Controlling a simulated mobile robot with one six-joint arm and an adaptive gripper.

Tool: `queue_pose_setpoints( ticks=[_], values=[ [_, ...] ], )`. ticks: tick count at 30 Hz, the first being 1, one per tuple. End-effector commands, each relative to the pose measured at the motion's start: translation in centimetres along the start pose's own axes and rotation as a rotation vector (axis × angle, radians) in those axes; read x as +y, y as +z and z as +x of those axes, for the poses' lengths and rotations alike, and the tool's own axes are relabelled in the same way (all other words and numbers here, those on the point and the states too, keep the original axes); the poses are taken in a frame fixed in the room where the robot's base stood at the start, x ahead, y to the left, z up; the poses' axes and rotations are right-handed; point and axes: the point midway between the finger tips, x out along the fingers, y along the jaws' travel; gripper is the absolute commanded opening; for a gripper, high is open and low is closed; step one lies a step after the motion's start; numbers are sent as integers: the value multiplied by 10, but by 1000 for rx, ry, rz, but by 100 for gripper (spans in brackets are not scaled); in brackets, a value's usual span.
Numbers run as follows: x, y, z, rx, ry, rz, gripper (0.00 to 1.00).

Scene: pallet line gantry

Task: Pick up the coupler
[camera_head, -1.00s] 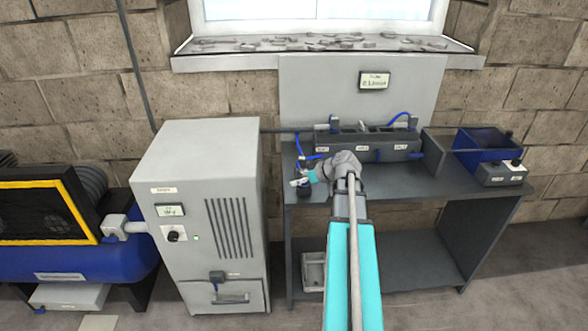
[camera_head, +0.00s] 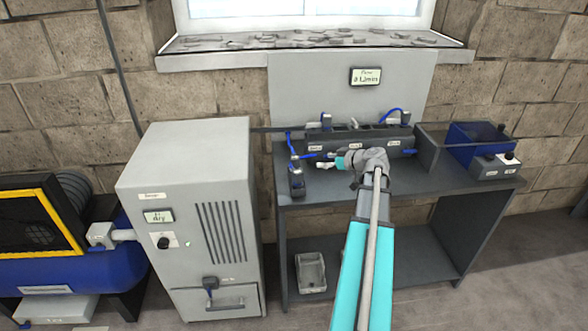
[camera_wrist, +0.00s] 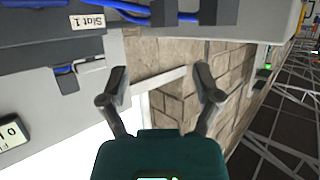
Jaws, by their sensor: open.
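My gripper (camera_head: 326,161) is over the left part of the bench, pointing left, in front of the slotted manifold (camera_head: 375,146). Its two dark fingers stand apart with nothing between them in the wrist view (camera_wrist: 160,88). A dark fitting (camera_head: 297,184) stands at the bench's front left corner, left of my gripper, with a blue hose (camera_head: 292,147) above it. It may be the coupler, but it is too small to tell.
A grey cabinet (camera_head: 190,220) stands left of the bench (camera_head: 455,183). A blue bin (camera_head: 478,141) and a small grey box (camera_head: 494,167) are at the bench's right end. A grey tray (camera_head: 311,272) sits on the lower shelf.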

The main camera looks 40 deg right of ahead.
Motion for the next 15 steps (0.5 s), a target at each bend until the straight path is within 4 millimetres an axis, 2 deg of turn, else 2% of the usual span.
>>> queue_pose_setpoints(
  ticks=[8, 15],
  values=[
    [-1, 1, 23, -1, -5, -1, 82],
    [-1, 2, 60, -1, -5, -2, 82]
  ],
)
